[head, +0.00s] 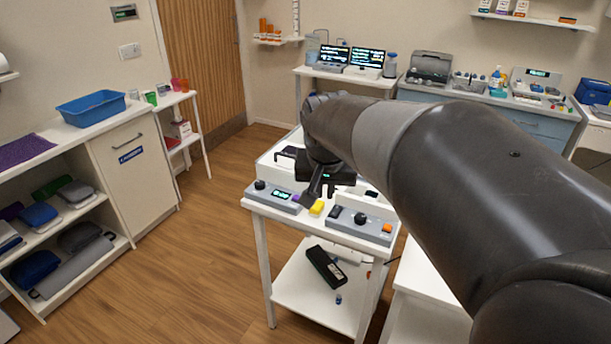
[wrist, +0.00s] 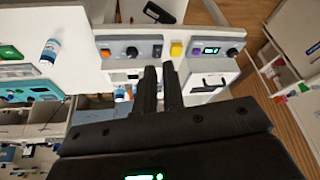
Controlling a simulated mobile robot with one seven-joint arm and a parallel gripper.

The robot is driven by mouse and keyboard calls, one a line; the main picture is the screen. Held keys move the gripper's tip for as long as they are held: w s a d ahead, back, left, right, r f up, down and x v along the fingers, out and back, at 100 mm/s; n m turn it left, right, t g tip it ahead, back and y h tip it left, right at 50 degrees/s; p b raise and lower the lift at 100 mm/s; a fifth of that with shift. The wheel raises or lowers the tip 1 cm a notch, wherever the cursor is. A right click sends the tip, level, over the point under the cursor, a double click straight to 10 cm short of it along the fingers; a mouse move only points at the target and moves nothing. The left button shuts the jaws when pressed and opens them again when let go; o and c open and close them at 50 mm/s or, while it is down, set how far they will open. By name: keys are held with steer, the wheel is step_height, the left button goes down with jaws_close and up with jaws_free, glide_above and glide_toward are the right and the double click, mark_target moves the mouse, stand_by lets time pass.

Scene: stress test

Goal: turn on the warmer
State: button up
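Two white units with grey control panels stand side by side on a white cart; no readable label shows which is the warmer. The left unit's panel (head: 273,196) has a black knob, a green-lit display and a purple button. The right unit's panel (head: 362,224) has a dark switch, a black knob and an orange button. In the wrist view they appear swapped: the knob-and-switch panel (wrist: 127,52) left, the display panel (wrist: 216,50) right. My gripper (head: 312,197) is above the cart, its fingers (wrist: 159,68) close together and empty, pointing toward the panels. Contact cannot be told.
A yellow block (head: 317,207) sits between the panels. A black device (head: 325,266) lies on the cart's lower shelf (head: 300,297). Shelving with a blue tray (head: 91,108) stands left, and a counter with instruments at the back. Wood floor (head: 190,265) is clear left of the cart.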

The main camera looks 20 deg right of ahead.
mark_target(337, 208)
steer(key=w+d+f+m, duration=0.1)
steer(key=w+d+f, duration=0.1)
steer(key=w, duration=0.2)
steer(key=w+d+f+m+g, duration=0.1)
steer(key=w+d, duration=0.2)
steer(key=w, duration=0.2)
steer(key=w+d+f+m+h, duration=0.1)
steer(key=w+d+f+m, duration=0.1)
steer(key=w+d, duration=0.1)
steer(key=shift+w+f, duration=0.35)
steer(key=shift+w, duration=0.45)
jaws_close()
steer(key=x, duration=0.9)
steer(key=s+x, duration=0.1)
steer(key=x, duration=0.4)
steer(key=shift+a+f, duration=0.15)
steer(key=shift+a, duration=0.1)
steer(key=shift+d+f+g, duration=0.2)
steer(key=shift+g, duration=0.3)
steer(key=shift+s+a, duration=0.1)
steer(key=shift+a, duration=0.1)
steer(key=shift+s+a, duration=0.5)
